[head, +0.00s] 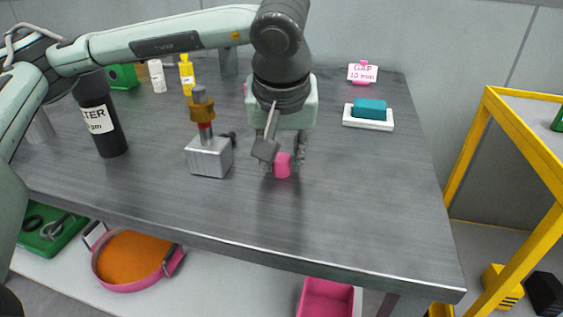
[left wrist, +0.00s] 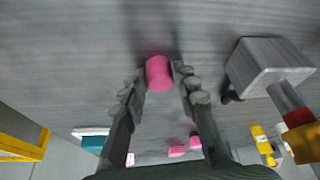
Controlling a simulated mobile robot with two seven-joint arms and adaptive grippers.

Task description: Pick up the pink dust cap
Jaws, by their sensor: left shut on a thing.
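The pink dust cap (head: 283,166) is a small pink cylinder at the middle of the grey workbench (head: 350,215). My left gripper (head: 284,160) reaches down from above with its fingers on either side of the cap, shut on it. In the left wrist view the cap (left wrist: 159,73) sits between the two fingertips (left wrist: 159,78). The cap is at or close to the bench top; I cannot tell whether it touches it. My right gripper is not in view.
A metal block with a brass-and-red fitting (head: 209,155) stands just left of my gripper. A black bottle (head: 98,117) is farther left. The front right bench is clear.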

